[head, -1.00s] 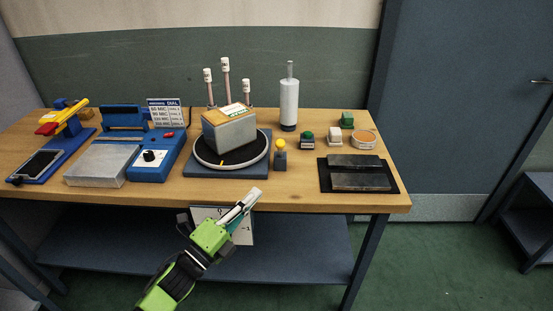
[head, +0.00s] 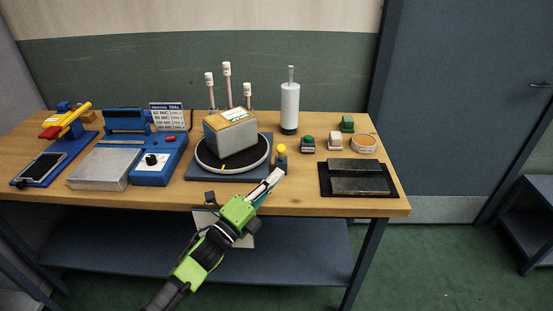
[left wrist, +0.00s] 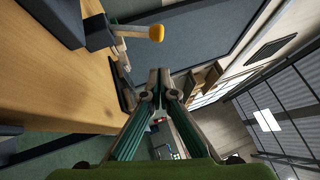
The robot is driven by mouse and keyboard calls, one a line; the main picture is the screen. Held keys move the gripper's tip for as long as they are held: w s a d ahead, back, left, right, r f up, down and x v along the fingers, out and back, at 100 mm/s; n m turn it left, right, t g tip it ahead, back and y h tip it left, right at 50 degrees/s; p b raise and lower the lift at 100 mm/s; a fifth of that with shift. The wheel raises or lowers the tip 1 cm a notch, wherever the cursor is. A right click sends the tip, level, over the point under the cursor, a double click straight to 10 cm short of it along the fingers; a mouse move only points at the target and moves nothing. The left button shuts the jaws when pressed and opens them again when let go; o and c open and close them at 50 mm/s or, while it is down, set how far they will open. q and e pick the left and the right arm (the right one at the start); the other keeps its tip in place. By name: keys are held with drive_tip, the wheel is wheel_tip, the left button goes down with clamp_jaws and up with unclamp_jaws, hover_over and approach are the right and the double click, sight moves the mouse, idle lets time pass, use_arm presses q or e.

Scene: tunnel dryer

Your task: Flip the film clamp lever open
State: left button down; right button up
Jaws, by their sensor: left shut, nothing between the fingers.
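In the left wrist view the yellow knob (left wrist: 156,32) is at the upper middle, on a pale shaft from a dark block. My left gripper (head: 276,175) is shut and empty at the table's front edge, just below the knob in the picture. Its closed fingertips (left wrist: 158,76) show in the left wrist view, apart from the knob. My right gripper is not in view.
A grey box (head: 231,136) sits on the black turntable disc. A blue sealer (head: 160,168) stands to the left, and a dark mat (head: 326,189) with two metal bars lies to the right. Green (head: 308,144) and white blocks and a white cylinder (head: 289,107) stand behind.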

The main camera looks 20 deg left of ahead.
sight(281, 155)
use_arm(q)
drive_tip(key=w, duration=0.1)
drive_tip(key=w+r, duration=0.1)
drive_tip(key=w, duration=0.1)
drive_tip(key=w+a+p, duration=0.1)
drive_tip(key=shift+w+r, duration=0.25)
drive_tip(key=shift+w, duration=0.1)
